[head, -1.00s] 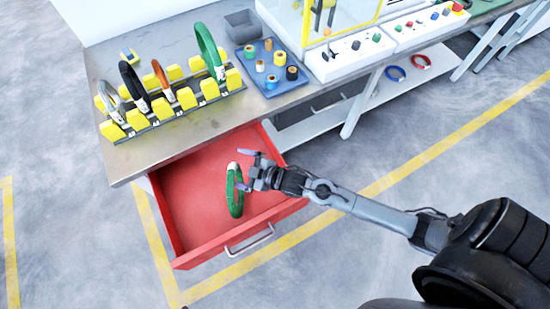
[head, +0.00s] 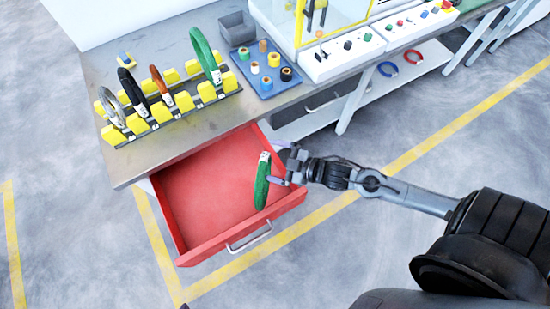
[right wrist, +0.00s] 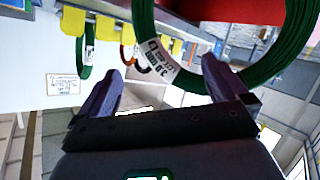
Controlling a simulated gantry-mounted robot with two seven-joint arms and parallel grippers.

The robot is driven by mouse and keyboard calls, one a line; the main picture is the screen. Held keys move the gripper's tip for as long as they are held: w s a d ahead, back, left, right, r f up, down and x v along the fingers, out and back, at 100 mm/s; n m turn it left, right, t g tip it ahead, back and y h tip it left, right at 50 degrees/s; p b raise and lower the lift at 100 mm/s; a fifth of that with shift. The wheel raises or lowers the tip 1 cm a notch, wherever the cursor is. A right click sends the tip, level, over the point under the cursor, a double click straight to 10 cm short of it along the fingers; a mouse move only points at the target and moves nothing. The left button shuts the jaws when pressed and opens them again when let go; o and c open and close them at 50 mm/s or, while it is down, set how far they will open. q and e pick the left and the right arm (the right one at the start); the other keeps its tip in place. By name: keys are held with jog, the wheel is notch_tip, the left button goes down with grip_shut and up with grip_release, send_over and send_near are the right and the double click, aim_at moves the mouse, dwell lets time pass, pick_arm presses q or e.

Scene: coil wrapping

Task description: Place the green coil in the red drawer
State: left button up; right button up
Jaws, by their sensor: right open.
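A green coil (head: 262,187) with a white label stands roughly on edge, slightly tilted, at the right part of the open red drawer (head: 200,190). I cannot tell if it touches the drawer floor. My right gripper (head: 283,166) is at the coil's right side, near its upper end. In the right wrist view the fingers (right wrist: 163,82) are spread apart, and the coil with its label (right wrist: 158,60) passes just beyond them, partly behind one finger. Another green coil (head: 203,52) stands on the yellow rack. My left gripper is not in view.
The yellow rack (head: 162,112) on the bench also holds grey, black and orange coils. A blue tray (head: 268,88) with small spools and a grey bin (head: 237,27) stand beside it. Blue and red rings (head: 414,57) lie on the lower shelf. The drawer's left part is clear.

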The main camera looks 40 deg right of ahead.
jog(key=shift+c, duration=0.5)
grip_shut()
jog(key=shift+f, duration=0.1)
dwell(1.1)
